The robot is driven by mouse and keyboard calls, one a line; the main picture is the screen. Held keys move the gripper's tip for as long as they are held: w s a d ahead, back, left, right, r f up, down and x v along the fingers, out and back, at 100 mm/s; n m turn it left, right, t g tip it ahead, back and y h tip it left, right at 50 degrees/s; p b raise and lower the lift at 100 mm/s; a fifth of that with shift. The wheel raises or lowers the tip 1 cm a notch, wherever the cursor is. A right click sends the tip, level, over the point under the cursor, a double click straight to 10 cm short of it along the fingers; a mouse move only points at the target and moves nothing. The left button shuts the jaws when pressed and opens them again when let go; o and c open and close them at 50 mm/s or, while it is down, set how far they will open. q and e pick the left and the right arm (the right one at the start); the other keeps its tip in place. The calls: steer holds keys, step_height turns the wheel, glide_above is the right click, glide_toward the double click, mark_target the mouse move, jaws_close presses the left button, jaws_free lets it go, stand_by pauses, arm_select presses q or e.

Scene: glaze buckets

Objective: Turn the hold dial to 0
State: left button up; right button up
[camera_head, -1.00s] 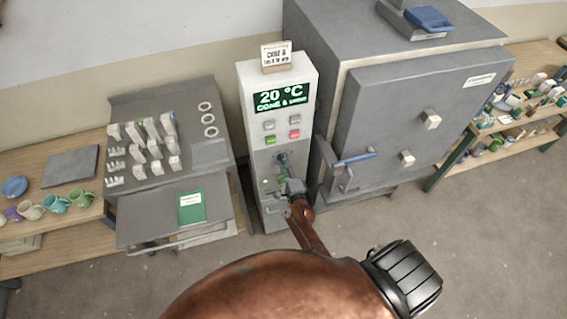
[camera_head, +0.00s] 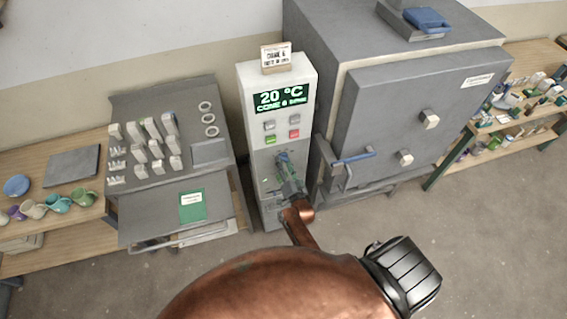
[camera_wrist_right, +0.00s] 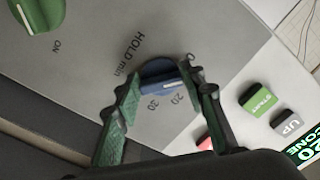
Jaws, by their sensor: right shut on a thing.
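The hold dial (camera_wrist_right: 158,72) is a blue knob with a white mark, on a grey panel in the right wrist view. It is printed round with "HOLD min", 0, 20 and 30. The white mark lies on the side near 20 and 30; its exact setting is hard to read. My right gripper (camera_wrist_right: 161,80) is shut on the dial, with a green-padded finger on each side. My left gripper is not in view.
A green knob (camera_wrist_right: 38,12) marked ON and a green START button (camera_wrist_right: 257,99) are on the same panel. A grey kiln (camera_head: 395,120) with a blue-handled latch (camera_head: 354,158) stands close to the right. A grey worktable (camera_head: 205,93) with small pieces stands left.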

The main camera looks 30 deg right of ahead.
steer(key=shift+f+n, duration=0.1)
steer(key=shift+n, duration=1.9)
steer(key=o, duration=1.2)
steer(key=shift+c, duration=0.2)
